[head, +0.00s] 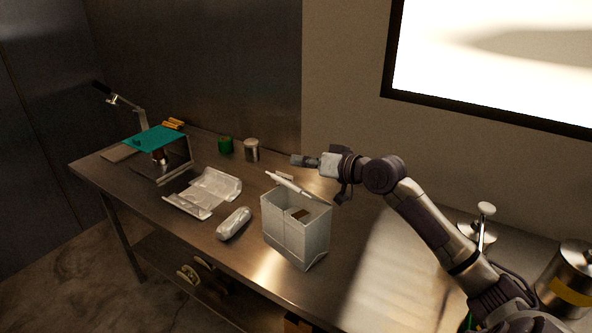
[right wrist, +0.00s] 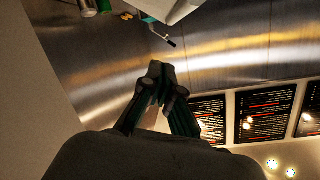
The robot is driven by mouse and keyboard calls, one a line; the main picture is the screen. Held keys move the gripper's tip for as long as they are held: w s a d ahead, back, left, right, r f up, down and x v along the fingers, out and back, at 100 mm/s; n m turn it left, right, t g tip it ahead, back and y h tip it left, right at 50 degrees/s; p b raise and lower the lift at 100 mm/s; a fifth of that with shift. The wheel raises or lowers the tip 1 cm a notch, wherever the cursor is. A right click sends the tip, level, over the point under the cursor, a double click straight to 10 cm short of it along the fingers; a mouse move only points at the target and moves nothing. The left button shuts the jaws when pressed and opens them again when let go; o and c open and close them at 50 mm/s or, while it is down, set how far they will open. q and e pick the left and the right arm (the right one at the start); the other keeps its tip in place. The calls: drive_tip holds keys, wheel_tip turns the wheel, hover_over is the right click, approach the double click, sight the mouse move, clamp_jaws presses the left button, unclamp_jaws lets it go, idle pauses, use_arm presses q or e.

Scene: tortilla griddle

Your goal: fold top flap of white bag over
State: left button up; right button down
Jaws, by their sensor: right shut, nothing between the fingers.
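The white bag (head: 296,237) stands upright on the steel table, with its mouth open and something brown visible inside. Its top flap (head: 288,184) stands up at the back edge of the mouth, tilted. My right gripper (head: 297,160) is shut and empty, above and behind the bag, pointing left. It looks close to the flap, but I cannot tell whether they touch. In the right wrist view the shut fingers (right wrist: 155,70) meet at their tips, and a pale piece, perhaps the bag, shows at the top edge. My left gripper is not in view.
A silver wrapped roll (head: 234,223) and a crumpled foil sheet (head: 204,193) lie left of the bag. A green can (head: 226,145) and a metal tin (head: 251,150) stand behind. A teal-topped box (head: 157,139) is far left. A metal canister (head: 568,279) stands at right.

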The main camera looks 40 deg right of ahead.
drive_tip(key=shift+s+a+f+p, duration=0.1)
drive_tip(key=shift+a+f+p, duration=0.15)
drive_tip(key=shift+f, duration=0.25)
drive_tip(key=shift+s+a+f+p, duration=0.1)
drive_tip(key=shift+a+f, duration=0.25)
drive_tip(key=shift+f, duration=0.15)
drive_tip(key=shift+s+a+f, duration=0.1)
drive_tip(key=shift+a+f, duration=0.15)
drive_tip(key=shift+f, duration=0.3)
drive_tip(key=shift+a+f, duration=0.1)
drive_tip(key=shift+f, duration=0.05)
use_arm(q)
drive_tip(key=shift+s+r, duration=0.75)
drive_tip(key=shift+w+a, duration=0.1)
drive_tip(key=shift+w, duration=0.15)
use_arm(e)
drive_tip(key=shift+f, duration=0.15)
